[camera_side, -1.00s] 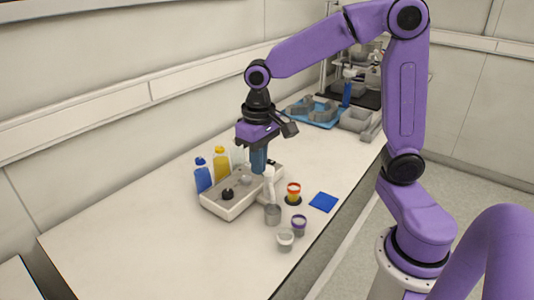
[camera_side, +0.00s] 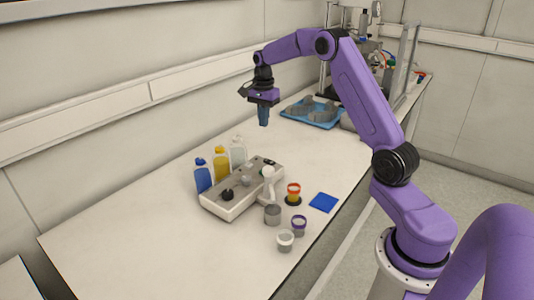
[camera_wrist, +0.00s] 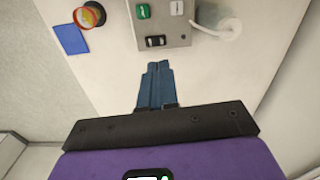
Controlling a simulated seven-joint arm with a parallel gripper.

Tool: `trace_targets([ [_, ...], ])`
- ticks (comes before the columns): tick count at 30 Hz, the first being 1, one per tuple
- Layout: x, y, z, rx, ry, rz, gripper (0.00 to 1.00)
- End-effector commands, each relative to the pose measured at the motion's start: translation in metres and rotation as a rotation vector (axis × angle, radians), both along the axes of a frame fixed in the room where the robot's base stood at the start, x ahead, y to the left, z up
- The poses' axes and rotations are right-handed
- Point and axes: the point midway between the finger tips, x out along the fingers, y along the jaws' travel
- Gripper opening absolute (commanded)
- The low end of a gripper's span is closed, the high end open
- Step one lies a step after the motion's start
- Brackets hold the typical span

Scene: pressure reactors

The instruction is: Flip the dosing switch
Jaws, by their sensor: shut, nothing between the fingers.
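The pale grey device box (camera_side: 228,209) stands on the bench in the side view. A small black rocker switch (camera_side: 270,161) sits at its far end; I cannot read its label or tell its position. In the wrist view the rocker switch (camera_wrist: 155,41) lies near the box edge, just beyond the fingertips, beside a green switch (camera_wrist: 143,11) and a white switch (camera_wrist: 176,8). My gripper (camera_side: 264,122) is raised above the bench, past the box's far end. Its blue fingers (camera_wrist: 157,66) are together and empty, touching nothing.
Blue (camera_side: 202,177), yellow (camera_side: 221,164) and clear (camera_side: 238,152) bottles stand behind the box. A white spout (camera_side: 268,181), a cup with an orange rim (camera_side: 293,190), several grey cups and a blue square (camera_side: 323,202) are in front. A blue tray (camera_side: 318,121) lies farther back.

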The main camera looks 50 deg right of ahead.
Motion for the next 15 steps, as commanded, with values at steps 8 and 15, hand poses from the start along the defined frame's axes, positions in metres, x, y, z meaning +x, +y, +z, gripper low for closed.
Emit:
trace_targets([
  [8,0.001,-0.021,-0.005,0.0,0.0,-0.085,0.0],
  [15,0.001,-0.021,-0.005,0.0,0.0,-0.083,0.0],
])
